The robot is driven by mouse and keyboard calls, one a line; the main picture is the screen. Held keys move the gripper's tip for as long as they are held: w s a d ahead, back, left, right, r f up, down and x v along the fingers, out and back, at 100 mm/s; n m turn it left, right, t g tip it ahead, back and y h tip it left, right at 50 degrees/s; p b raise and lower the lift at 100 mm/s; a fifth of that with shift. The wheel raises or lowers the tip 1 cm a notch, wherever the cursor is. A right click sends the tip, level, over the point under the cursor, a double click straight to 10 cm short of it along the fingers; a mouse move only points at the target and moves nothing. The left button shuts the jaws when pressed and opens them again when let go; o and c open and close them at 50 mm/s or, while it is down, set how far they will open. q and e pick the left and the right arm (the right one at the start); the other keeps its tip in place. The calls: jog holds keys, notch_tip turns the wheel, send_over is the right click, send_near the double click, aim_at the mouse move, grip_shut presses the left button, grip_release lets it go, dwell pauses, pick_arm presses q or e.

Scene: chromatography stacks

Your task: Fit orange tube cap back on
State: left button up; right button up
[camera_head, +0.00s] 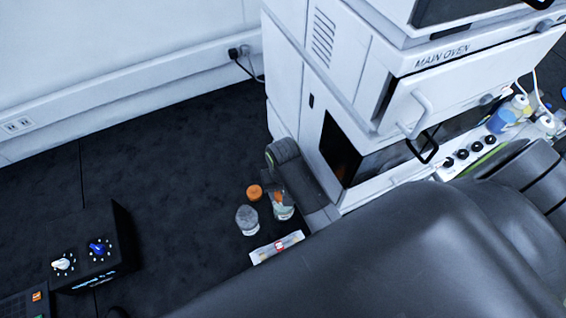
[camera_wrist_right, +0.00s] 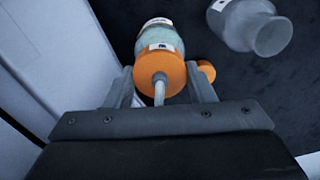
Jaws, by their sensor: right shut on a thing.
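An orange cap (camera_wrist_right: 160,76) with a pale spout sits between the two fingers of my right gripper (camera_wrist_right: 163,84), which is shut on it. The clear bottle (camera_wrist_right: 165,38) with pale green contents and white labels is lined up right beyond this cap. I cannot tell whether the cap is fully seated on it. In the head view the bottle (camera_head: 284,212) stands on the dark bench beneath my right gripper (camera_head: 277,190). A second, smaller orange cap (camera_head: 254,192) lies on the bench beside it, and also shows in the wrist view (camera_wrist_right: 207,71). My left gripper is out of view.
A clear empty-looking flask (camera_head: 247,219) stands close left of the bottle. A white labelled strip (camera_head: 277,247) lies in front. The white oven unit (camera_head: 345,110) rises at the right. A black box with knobs (camera_head: 88,248) is at lower left; bench between is clear.

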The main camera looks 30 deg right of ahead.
jog(key=shift+f, duration=0.25)
jog(key=shift+f, duration=0.2)
dwell(0.3)
jog(key=o, duration=1.1)
jog(key=shift+c, duration=0.2)
jog(key=shift+o, duration=0.4)
jog(key=o, duration=0.3)
jog(key=shift+o, duration=0.2)
jog(key=shift+r, duration=0.1)
jog(key=shift+r+p, duration=0.3)
jog(key=shift+r, duration=3.15)
